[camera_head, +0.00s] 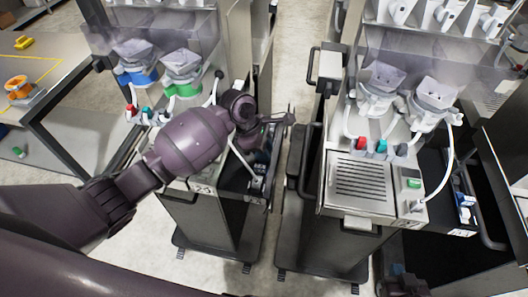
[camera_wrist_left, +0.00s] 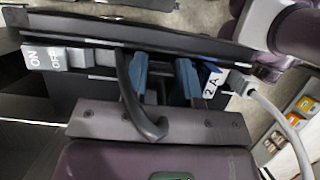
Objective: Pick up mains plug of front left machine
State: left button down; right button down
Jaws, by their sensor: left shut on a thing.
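The front left machine (camera_head: 203,190) carries a label that reads 23, and my left arm reaches across it. My left gripper (camera_head: 266,150) is at the right side of this machine, over its dark side tray. In the left wrist view its two blue fingertips (camera_wrist_left: 163,80) stand a small gap apart, closed on a dark thing, seemingly the mains plug (camera_wrist_left: 161,88), mostly hidden between them. A thick black curved piece (camera_wrist_left: 135,100), a cable or handle, passes by the left finger. A dark part of my right arm shows at the bottom right; its fingertips are not clear.
A second machine (camera_head: 362,190) stands to the right across a narrow floor gap. In the left wrist view, an ON/OFF switch (camera_wrist_left: 45,57), a 2A label (camera_wrist_left: 212,82) and a light cable (camera_wrist_left: 285,120) are close to the fingers. A workbench (camera_head: 60,60) is at left.

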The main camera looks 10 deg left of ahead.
pick_arm(q)
jog(key=shift+r, duration=0.1)
notch_tip(320, 180, up, 7)
jog(key=shift+r, duration=0.15)
jog(key=s, duration=1.8)
jog(key=shift+f+b, duration=0.2)
jog(key=shift+b, duration=0.1)
jog(key=shift+r+p, duration=0.3)
jog(key=shift+r, duration=0.7)
jog(key=shift+r, duration=0.15)
notch_tip(320, 180, up, 3)
jog(key=shift+f, duration=0.15)
dwell(0.5)
